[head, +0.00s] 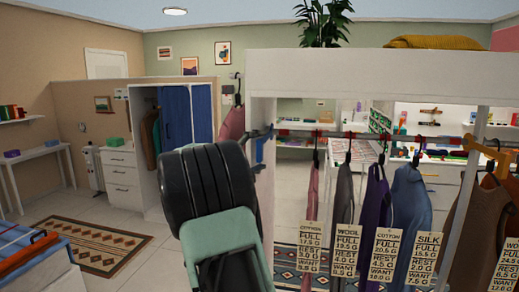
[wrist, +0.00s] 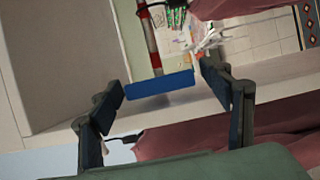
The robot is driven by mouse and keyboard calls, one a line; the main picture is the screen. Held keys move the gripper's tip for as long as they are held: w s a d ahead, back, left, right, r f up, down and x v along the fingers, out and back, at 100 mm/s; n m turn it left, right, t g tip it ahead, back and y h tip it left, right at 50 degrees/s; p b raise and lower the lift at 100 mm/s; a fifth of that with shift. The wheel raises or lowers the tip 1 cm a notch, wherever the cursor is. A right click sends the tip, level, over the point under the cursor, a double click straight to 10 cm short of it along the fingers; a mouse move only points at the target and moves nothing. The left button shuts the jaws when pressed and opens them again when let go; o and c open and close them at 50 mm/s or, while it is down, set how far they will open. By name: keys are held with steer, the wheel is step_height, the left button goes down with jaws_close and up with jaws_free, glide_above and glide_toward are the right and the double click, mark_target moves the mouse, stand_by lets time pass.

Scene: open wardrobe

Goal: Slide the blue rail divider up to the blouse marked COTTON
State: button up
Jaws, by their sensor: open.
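The blue rail divider (head: 259,158) hangs near the left end of the wardrobe rail (head: 362,135). In the wrist view the divider (wrist: 160,86) lies between the two fingers, with a gap visible at the right finger. My gripper (wrist: 163,86) is open around it; in the head view its fingers (head: 262,133) are partly hidden behind my arm. Two tags read COTTON: one on a narrow pink garment (head: 313,180) nearest the divider, one on a purple garment (head: 376,200). I cannot tell from shape which is the blouse.
A grey WOOL garment (head: 344,190) hangs between the COTTON ones. A blue SILK garment (head: 410,195) and brown clothing (head: 475,225) hang farther right. A white post (head: 262,205) stands beside the divider. Reddish fabric (wrist: 175,140) lies close below the fingers in the wrist view.

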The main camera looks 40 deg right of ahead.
steer(key=shift+d, duration=0.15)
steer(key=shift+c, duration=0.2)
steer(key=c, duration=1.7)
steer(key=shift+o, duration=0.2)
steer(key=shift+s+d+f+b, duration=0.15)
steer(key=shift+s+d+b, duration=0.2)
steer(key=shift+b, duration=0.3)
steer(key=s+d+b, duration=1)
steer(key=s+b, duration=0.1)
steer(key=b, duration=0.1)
steer(key=shift+s, duration=0.4)
steer(key=o, duration=1.7)
